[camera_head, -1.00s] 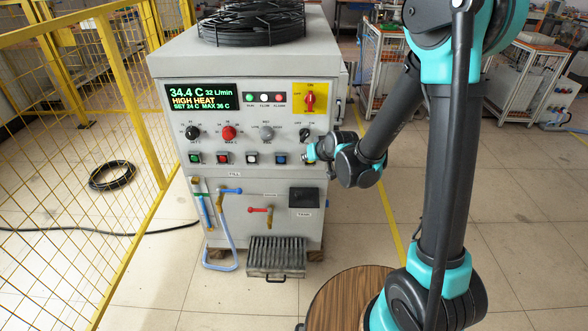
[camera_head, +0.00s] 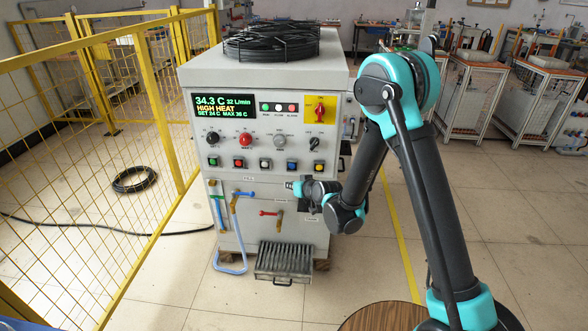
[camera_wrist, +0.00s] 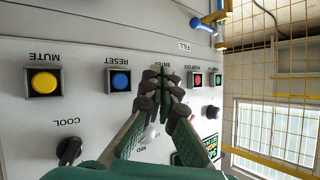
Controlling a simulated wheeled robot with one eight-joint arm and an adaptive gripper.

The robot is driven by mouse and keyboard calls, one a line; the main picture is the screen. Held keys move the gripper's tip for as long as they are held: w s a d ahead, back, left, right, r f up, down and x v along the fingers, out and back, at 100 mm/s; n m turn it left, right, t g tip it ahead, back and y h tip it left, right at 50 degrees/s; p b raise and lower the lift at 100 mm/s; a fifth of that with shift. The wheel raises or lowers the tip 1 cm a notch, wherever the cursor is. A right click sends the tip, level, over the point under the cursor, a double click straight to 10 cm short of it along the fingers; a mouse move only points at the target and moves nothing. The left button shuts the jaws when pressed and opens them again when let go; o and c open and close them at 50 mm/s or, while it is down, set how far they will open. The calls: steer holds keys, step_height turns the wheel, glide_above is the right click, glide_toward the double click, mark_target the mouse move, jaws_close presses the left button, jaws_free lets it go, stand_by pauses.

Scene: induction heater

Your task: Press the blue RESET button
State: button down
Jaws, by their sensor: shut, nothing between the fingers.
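The blue RESET button (camera_head: 292,167) sits in the lower button row of the grey heater cabinet, between a white and a yellow button. It shows in full in the wrist view (camera_wrist: 120,80), where the panel appears upside down with RESET printed beside it. My gripper (camera_head: 288,186) is shut and empty, and appears just below the blue button in the head view. In the wrist view its fingertips (camera_wrist: 163,74) are to the right of the blue button, over the ENTER position, whose button they hide. I see no contact with the blue button; the gap to the panel is unclear.
The yellow MUTE button (camera_wrist: 43,82) and the COOL knob (camera_wrist: 70,151) are near the blue one. A red valve handle (camera_head: 269,213) is below. A yellow mesh fence (camera_head: 90,150) stands left; a wooden round top (camera_head: 385,316) is at front.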

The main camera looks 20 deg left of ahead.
glide_toward(287, 168)
steer(key=shift+s+f+x, duration=0.1)
steer(key=shift+f+x, duration=0.05)
steer(key=shift+x, duration=0.7)
steer(key=shift+s+f+x, duration=0.1)
steer(key=shift+f+x, duration=0.05)
steer(key=shift+x, duration=0.7)
steer(key=shift+s+f+x, duration=0.1)
steer(key=shift+x, duration=0.75)
steer(key=shift+w, duration=0.1)
steer(key=shift+w, duration=0.3)
steer(key=shift+w+a, duration=0.15)
steer(key=shift+w, duration=0.35)
stand_by(0.4)
steer(key=shift+s, duration=0.15)
steer(key=shift+s+d, duration=0.25)
steer(key=shift+s, duration=0.5)
